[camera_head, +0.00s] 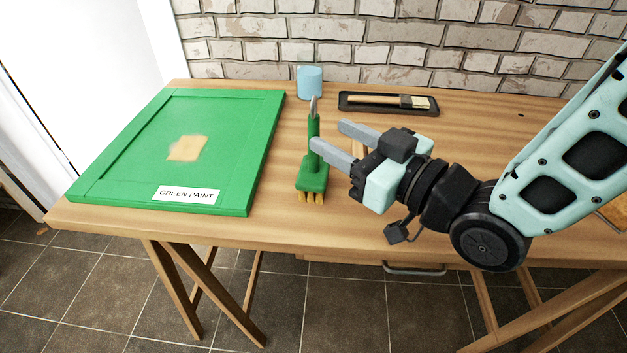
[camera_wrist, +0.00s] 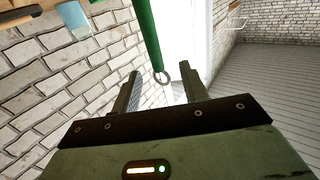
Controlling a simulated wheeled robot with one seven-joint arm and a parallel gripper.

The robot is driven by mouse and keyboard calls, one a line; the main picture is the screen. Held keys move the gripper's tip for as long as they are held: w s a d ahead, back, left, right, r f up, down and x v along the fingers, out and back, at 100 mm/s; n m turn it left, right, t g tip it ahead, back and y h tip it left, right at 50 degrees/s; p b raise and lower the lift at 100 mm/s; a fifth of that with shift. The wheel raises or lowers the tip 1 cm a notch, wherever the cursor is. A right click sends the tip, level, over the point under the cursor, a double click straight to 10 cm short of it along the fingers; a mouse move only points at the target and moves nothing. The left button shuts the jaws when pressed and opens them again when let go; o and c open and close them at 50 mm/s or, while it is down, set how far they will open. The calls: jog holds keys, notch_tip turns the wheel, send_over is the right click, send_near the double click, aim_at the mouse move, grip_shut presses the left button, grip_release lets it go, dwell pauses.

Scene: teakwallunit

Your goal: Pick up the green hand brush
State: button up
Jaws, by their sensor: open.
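The green hand brush (camera_head: 313,174) is on the wooden table, its yellow bristles toward the front edge and its handle pointing toward the wall, with a metal ring at the handle's end. My gripper (camera_head: 332,137) is open and empty just right of the handle, and the nearer finger comes close to it in the picture. In the wrist view the green handle (camera_wrist: 146,35) comes down from the top, and its ring shows between the open fingertips of my gripper (camera_wrist: 160,69). I cannot tell how far the fingers are from the handle in depth.
A green panel (camera_head: 233,150) labelled "GREEN PAINT" lies left on the table (camera_head: 270,221). A light blue cup (camera_head: 310,83) stands behind the brush. A dark tray (camera_head: 431,111) with a paintbrush lies near the brick wall (camera_head: 400,45). Bare tabletop separates panel and brush.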

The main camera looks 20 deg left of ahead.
aim_at(320, 126)
jog(key=shift+p+x, duration=0.35)
jog(key=shift+x, duration=2.5)
jog(key=shift+w+d, duration=0.1)
jog(key=shift+w, duration=0.1)
grip_shut()
